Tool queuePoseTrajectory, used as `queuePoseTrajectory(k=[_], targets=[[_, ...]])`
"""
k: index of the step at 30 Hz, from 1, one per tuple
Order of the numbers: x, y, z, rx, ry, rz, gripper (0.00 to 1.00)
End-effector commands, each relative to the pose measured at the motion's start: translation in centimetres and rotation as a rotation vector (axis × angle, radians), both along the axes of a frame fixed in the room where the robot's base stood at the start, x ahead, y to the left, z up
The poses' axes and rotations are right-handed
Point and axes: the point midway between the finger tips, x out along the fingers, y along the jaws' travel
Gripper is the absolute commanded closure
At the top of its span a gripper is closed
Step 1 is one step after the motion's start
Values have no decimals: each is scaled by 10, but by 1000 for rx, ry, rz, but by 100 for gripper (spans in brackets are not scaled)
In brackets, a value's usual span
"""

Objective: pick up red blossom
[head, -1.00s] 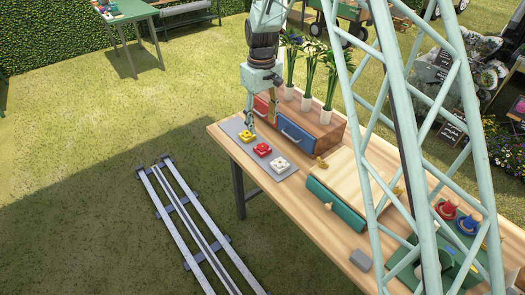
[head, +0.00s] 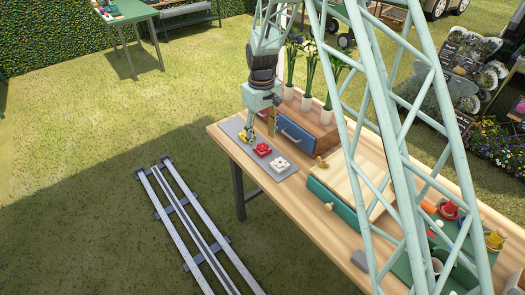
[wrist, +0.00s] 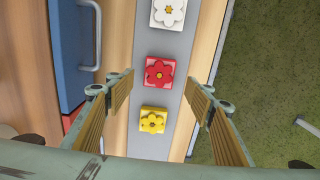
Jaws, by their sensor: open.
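The red blossom (wrist: 160,72) is a red square block with a flower on top. It lies on a grey strip between a yellow blossom (wrist: 153,120) and a white blossom (wrist: 168,12). In the head view the red blossom (head: 263,150) is in full view, while the yellow blossom (head: 245,135) is partly covered by my gripper. My gripper (wrist: 161,84) is open and empty above the strip. In the wrist view its fingertips lie to the left and right of the red blossom, nearer its yellow side. Contact is not visible.
The grey strip (head: 287,175) lies along the edge of the wooden table (head: 229,152). A wooden drawer box with a blue front (head: 298,135) stands close beside it, with several flower vases on top. A green box with a wooden lid (head: 347,185) is farther right. Grass lies beyond the edge.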

Motion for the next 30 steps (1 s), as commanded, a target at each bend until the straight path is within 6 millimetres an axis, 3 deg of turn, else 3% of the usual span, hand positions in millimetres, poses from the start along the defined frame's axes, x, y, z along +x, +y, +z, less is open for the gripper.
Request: queuePoseTrajectory(k=[8,21,30], targets=[[-1,-1,-8,0,1,0,51],[-2,-3,-49,-1,2,0,51],[-1,-3,-52,0,0,0,51]])
